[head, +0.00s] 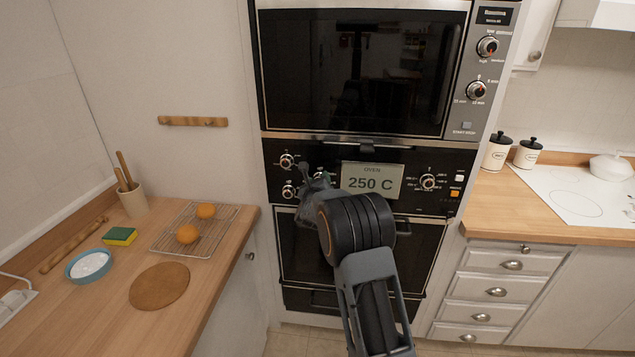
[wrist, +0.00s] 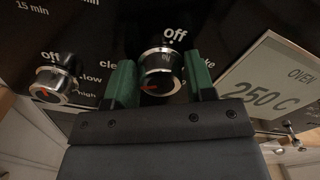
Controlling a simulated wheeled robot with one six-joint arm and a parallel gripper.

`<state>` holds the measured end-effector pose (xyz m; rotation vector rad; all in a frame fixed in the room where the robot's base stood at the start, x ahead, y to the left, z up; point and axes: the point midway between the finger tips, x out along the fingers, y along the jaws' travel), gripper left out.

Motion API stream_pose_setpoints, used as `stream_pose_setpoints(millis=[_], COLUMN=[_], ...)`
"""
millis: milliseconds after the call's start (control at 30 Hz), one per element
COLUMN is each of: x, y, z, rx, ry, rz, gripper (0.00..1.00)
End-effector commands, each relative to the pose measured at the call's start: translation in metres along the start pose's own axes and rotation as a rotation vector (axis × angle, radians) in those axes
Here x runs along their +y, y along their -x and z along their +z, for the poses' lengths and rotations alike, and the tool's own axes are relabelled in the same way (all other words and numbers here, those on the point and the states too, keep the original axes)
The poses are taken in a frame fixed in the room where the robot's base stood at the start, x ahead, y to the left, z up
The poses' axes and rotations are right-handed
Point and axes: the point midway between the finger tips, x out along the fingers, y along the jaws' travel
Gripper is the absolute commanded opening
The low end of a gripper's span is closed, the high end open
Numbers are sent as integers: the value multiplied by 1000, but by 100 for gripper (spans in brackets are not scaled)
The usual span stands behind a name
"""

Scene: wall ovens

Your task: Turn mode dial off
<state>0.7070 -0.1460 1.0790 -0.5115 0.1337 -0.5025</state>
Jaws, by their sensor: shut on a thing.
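The mode dial (wrist: 161,65) is a black knob with a silver ring on the black oven panel. In the wrist view "off" is printed above it, with partly hidden labels on both sides. Its red mark shows on the lower left of its face, not toward "off". My gripper (wrist: 161,80) has its two green fingers on either side of the dial and is shut on it. In the head view my gripper (head: 318,182) is at the panel, left of the display, and covers most of the dial. The display (head: 371,180) reads "OVEN 250 C".
Another dial (wrist: 53,82), with "off", "low" and "high" labels, sits close to the left of my gripper. A further dial (head: 428,181) is right of the display. The oven handle runs below the panel. A wooden counter (head: 215,290) with a wire rack stands at left.

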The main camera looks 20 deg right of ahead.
Motion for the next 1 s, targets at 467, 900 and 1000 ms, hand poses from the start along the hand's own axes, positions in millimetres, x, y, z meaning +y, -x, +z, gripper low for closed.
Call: stream_pose_setpoints(millis=[467, 900, 1000], x=[4, 6, 6], y=[1, 0, 0], z=[-2, -4, -4], rx=[-1, -3, -2], ry=[46, 396, 492], rz=[4, 2, 2], gripper=[26, 26, 26])
